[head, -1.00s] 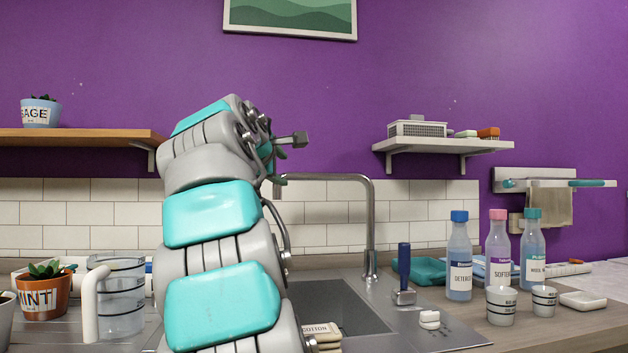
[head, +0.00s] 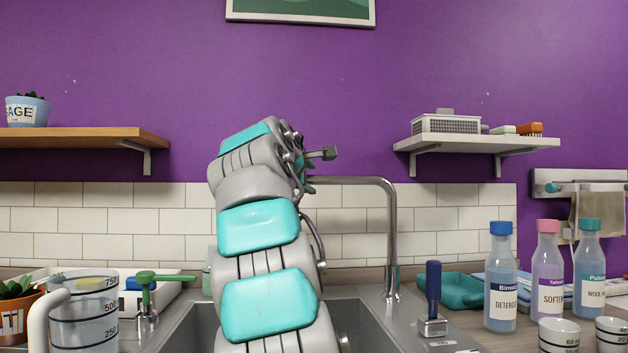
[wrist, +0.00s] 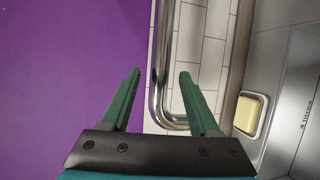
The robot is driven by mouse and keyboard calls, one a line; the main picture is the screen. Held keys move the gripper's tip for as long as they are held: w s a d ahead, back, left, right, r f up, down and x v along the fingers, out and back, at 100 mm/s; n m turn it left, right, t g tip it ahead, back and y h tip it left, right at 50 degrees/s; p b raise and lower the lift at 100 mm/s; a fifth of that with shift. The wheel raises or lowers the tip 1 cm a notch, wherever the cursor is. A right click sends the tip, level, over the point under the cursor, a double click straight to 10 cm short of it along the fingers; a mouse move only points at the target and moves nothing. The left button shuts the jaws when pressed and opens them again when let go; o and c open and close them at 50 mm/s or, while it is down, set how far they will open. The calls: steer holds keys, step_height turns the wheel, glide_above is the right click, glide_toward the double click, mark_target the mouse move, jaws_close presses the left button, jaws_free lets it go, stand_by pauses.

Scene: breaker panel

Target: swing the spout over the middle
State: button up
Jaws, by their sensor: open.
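The metal spout (head: 391,235) rises behind the sink and bends left in the head view; its left end is hidden behind my arm. In the wrist view the spout (wrist: 160,60) runs between the fingers of my gripper (wrist: 160,75), which is open, with a finger on either side in the picture. I cannot tell whether either finger touches it. In the head view my gripper is mostly hidden behind my arm. The sink (head: 372,318) shows on both sides of my arm; its middle is covered.
A green lever (head: 148,285) stands left of the sink and a blue-handled piece (head: 433,290) right. A measuring jug (head: 85,315) is at lower left. Bottles (head: 501,280) and cups stand at right. A yellow block (wrist: 249,113) sits in a dish. A wall shelf (head: 478,145) hangs at upper right.

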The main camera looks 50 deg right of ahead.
mark_target(312, 179)
steer(key=shift+x, duration=1.7)
jaws_close()
